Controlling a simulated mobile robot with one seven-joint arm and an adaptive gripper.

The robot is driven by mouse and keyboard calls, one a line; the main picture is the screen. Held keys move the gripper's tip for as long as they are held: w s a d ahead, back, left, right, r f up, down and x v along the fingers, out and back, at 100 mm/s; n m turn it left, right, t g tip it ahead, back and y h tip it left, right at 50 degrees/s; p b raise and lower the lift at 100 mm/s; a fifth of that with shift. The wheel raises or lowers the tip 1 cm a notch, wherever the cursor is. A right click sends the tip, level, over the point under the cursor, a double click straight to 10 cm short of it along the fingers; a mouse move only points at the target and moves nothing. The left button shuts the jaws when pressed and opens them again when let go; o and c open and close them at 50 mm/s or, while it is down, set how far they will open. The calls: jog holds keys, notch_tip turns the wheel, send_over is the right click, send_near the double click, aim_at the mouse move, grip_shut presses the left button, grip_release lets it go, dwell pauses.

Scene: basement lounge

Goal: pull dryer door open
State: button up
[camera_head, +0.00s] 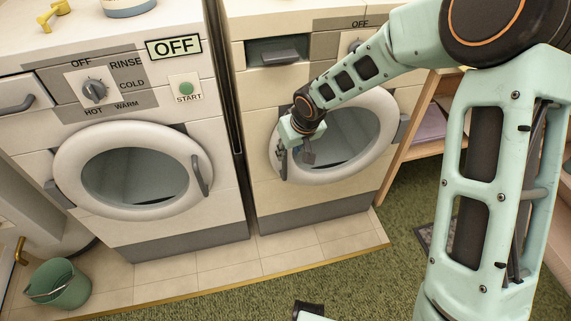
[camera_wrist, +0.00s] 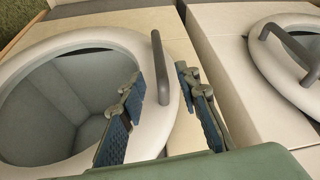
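The dryer is the right-hand machine in the head view. Its round white-rimmed door (camera_head: 373,162) has a grey glass middle and looks shut. The dark door handle (camera_head: 283,162) is a short upright bar on the door's left side. My gripper (camera_head: 296,151) is at this handle, pointing down at the door. In the wrist view, the handle (camera_wrist: 158,62) stands in the gap between the two open fingers of my gripper (camera_wrist: 161,77). The left finger is close to the bar; I cannot tell if it touches. The dryer door rim (camera_wrist: 150,135) is partly hidden by that finger.
A washer (camera_head: 213,130) with a similar shut door (camera_head: 180,135) and handle (camera_head: 200,176) stands close on the left. A green bucket (camera_head: 58,285) is on the floor at left. Wooden shelves (camera_head: 418,125) stand right of the dryer.

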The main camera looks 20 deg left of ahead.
aim_at(285, 160)
jog(key=b+x, duration=0.1)
jog(key=x, duration=0.8)
jog(key=shift+f+b, duration=0.15)
jog(key=shift+b, duration=0.25)
jog(key=shift+c, duration=0.2)
grip_shut()
